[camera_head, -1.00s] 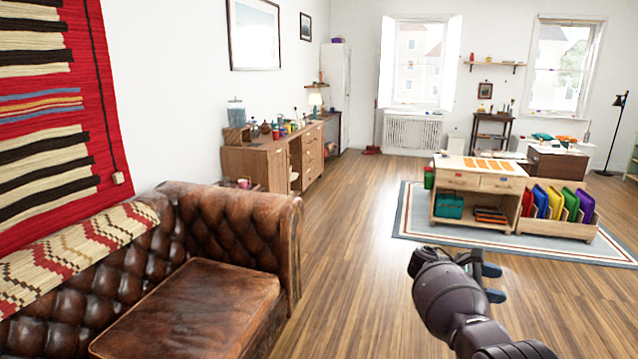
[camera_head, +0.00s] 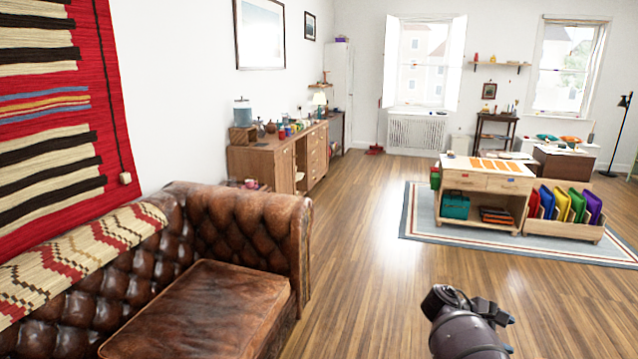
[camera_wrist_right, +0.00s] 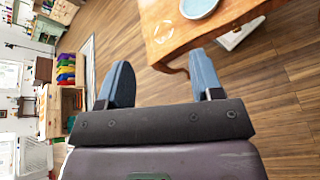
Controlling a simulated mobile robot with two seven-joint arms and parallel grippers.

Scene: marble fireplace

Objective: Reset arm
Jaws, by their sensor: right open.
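My right gripper is seen from behind in the head view at the bottom right of centre, with its dark wrist and arm above the wooden floor. Its fingers are mostly hidden there by its own body. In the right wrist view the right gripper (camera_wrist_right: 162,78) shows two blue fingers spread wide apart with nothing between them. It is open and empty. My left gripper is not in view.
A brown leather sofa (camera_head: 215,305) fills the lower left. A wooden cabinet (camera_head: 262,162) stands along the wall. A low wooden table (camera_head: 483,188) stands on a rug (camera_head: 420,215). In the wrist view a wooden table (camera_wrist_right: 215,28) bears a blue plate (camera_wrist_right: 198,7). Floor in between is clear.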

